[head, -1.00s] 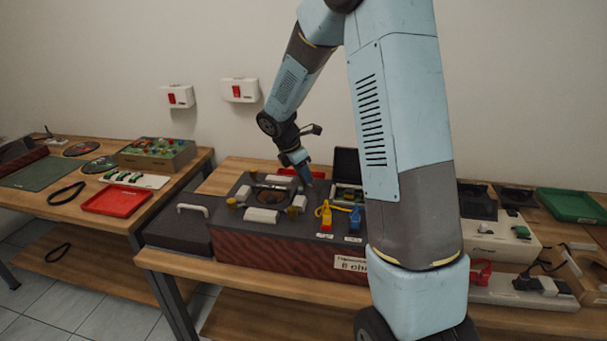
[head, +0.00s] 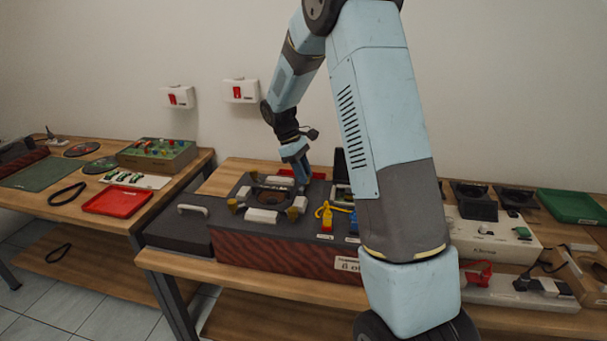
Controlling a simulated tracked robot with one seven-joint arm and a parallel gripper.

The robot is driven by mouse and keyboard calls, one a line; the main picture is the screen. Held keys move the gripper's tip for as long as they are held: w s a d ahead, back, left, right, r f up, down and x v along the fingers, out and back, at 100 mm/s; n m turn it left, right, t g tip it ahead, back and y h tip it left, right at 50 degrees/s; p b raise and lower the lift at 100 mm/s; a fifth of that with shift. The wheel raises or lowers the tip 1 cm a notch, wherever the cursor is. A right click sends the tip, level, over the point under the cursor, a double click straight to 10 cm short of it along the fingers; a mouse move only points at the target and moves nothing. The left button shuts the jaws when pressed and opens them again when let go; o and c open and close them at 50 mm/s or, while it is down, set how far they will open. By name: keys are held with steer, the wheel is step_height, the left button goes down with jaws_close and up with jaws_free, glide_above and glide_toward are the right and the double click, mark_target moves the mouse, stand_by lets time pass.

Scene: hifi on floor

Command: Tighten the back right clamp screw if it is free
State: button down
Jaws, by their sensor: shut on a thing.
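The clamp fixture (head: 222,240) is a dark grey box with a red-brown front, standing on the middle bench. A round opening on its top has white pads around it. Brass-yellow clamp screws stand at its corners: front left (head: 233,206), front right (head: 292,214) and back left (head: 254,176). My gripper (head: 303,182) points down at the back right corner, shut on the back right clamp screw, which its fingers hide. I cannot see whether that screw is loose or tight.
Yellow (head: 327,215) and blue (head: 353,220) plugs stand on the fixture's right part, close to my arm. A red tray (head: 118,201) lies on the left bench, and a green tray (head: 572,206) at the far right. My arm hides part of the middle bench.

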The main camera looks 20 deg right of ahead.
steer(key=m, duration=0.2)
steer(key=m+y, duration=0.1)
steer(key=m, duration=0.1)
steer(key=shift+w+m+g+y, duration=0.2)
steer(key=shift+m+g+y, duration=0.1)
steer(key=shift+g, duration=0.1)
steer(key=shift+d+m+y, duration=0.15)
steer(key=shift+m+y, duration=0.45)
steer(key=shift+m, duration=1.3)
steer(key=c, duration=0.9)
jaws_free()
steer(key=shift+g, duration=0.3)
steer(key=v, duration=1.3)
steer(key=shift+w+d+r, duration=0.1)
steer(key=shift+d+r, duration=0.05)
steer(key=shift+r, duration=0.25)
